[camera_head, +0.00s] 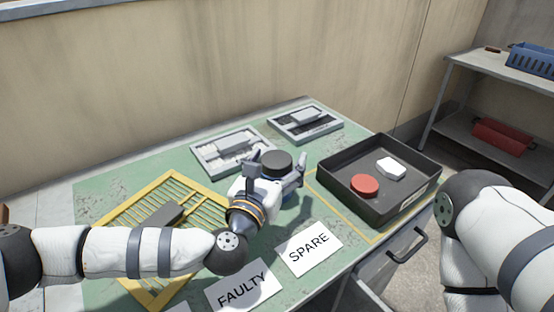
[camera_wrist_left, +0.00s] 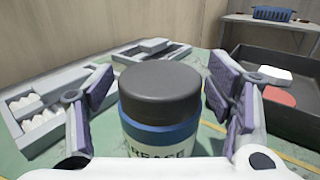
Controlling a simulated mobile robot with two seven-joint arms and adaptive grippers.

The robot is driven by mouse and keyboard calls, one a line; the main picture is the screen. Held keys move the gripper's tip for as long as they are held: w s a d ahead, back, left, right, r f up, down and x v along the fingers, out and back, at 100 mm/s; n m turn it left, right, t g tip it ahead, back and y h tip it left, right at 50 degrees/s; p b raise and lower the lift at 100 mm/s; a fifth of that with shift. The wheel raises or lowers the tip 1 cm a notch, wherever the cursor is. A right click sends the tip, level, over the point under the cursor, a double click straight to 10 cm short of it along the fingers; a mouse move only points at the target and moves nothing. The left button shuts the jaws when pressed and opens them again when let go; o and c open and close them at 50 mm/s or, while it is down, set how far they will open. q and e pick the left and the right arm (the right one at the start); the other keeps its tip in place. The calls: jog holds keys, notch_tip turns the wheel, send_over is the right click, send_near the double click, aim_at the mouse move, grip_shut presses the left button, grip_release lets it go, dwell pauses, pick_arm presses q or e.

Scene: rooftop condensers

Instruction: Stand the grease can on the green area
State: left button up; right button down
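The grease can (camera_head: 276,162) has a dark grey lid and a blue band, and part of its label shows in the left wrist view (camera_wrist_left: 160,110). It is upright over the green area (camera_head: 105,197), a worn green tabletop surface. Its base is hidden, so I cannot tell whether it touches the surface. My left gripper (camera_head: 275,172) has one finger on each side of the can. In the left wrist view (camera_wrist_left: 162,100) the fingers are spread, with a gap between each finger pad and the can. My right gripper is out of view; only part of that arm shows.
A black tray (camera_head: 422,182) with a red disc (camera_head: 365,185) and a white block (camera_head: 391,168) stands right of the can. Two grey trays (camera_head: 205,165) (camera_head: 283,127) lie behind it. A yellow grate (camera_head: 130,220) lies left. Signs FAULTY (camera_head: 243,289) and SPARE (camera_head: 309,248) lie in front.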

pick_arm(q)
jog(key=shift+r, duration=0.45)
jog(key=v, duration=1.2)
jog(key=shift+f, duration=0.2)
